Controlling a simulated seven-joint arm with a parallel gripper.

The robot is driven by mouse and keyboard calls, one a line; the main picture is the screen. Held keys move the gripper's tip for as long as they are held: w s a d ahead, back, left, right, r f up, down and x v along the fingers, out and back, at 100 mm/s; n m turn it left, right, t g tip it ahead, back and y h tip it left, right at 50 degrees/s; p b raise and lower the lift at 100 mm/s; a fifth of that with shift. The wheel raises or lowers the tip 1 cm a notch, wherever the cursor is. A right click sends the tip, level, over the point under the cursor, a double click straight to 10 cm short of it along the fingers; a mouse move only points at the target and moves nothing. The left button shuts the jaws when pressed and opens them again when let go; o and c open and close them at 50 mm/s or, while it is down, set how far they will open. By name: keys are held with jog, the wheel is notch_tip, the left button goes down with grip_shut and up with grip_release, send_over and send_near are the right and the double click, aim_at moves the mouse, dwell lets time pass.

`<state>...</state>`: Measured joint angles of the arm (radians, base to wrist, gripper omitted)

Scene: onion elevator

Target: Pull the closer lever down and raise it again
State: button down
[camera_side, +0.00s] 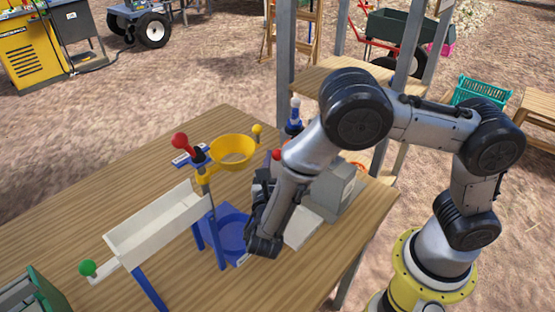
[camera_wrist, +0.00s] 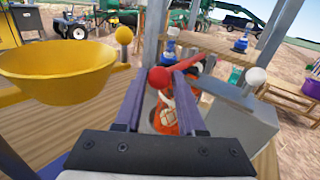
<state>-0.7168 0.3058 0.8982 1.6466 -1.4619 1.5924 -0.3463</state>
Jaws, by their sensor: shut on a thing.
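A lever with a red knob (camera_wrist: 160,77) stands by a grey machine (camera_wrist: 238,118). In the wrist view, my gripper (camera_wrist: 158,84) has its two fingers on either side of this knob and is shut on it. An orange-red part with rope-like pieces (camera_wrist: 165,115) shows below, between the fingers. In the side view, a red knob (camera_side: 277,154) shows at the edge of my forearm, and my fingers are mostly hidden. A second lever with a white knob (camera_wrist: 255,76) stands on the machine's right in the wrist view, apart from my gripper.
A yellow bowl (camera_side: 232,150) is left of my gripper, with a white trough (camera_side: 155,225) and a blue container (camera_side: 228,232) nearby. Another red knob (camera_side: 181,140) stands by the bowl.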

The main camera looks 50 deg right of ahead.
jog(key=shift+r+y, duration=0.3)
jog(key=shift+r, duration=0.4)
jog(key=d+r+m+g+y, duration=0.3)
jog(key=d+r+m+y, duration=0.3)
jog(key=d+r+y, duration=0.6)
jog(key=shift+d+r, duration=1.95)
jog(key=shift+r, duration=0.5)
jog(key=shift+d, duration=0.1)
jog(key=c, duration=0.5)
grip_release()
